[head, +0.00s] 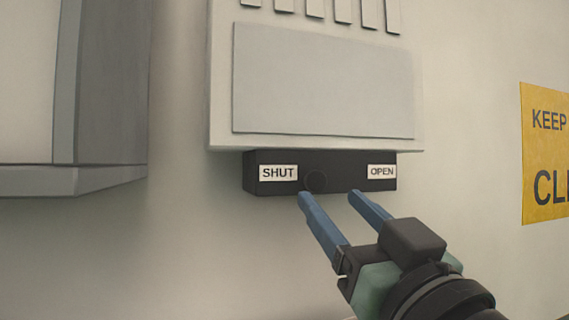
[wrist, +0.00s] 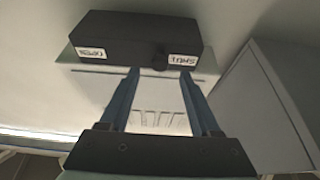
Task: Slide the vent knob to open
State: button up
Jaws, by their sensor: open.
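The vent knob (head: 316,181) is a small round black knob on the black slide box (head: 345,160) under the vent. It sits just right of the SHUT label (head: 278,173), well left of the OPEN label (head: 382,171). My gripper (head: 329,195) is open and empty, its two blue fingers pointing up at the box from below right. In the wrist view, which shows the box upside down, the knob (wrist: 159,58) appears between the fingertips (wrist: 158,71) and just beyond them. I cannot tell whether a finger touches it.
The pale vent panel (head: 325,80) with slots is above the box. A grey cabinet (head: 105,90) hangs on the wall at left. A yellow sign (head: 545,155) is on the wall at right. The wall below the box is bare.

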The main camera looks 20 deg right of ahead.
aim_at(319, 185)
jog(key=p+x, duration=0.1)
jog(key=x, duration=0.3)
jog(key=shift+r+p, duration=0.2)
jog(key=shift+p, duration=0.2)
jog(key=shift+w, duration=0.45)
grip_shut()
dwell(0.7)
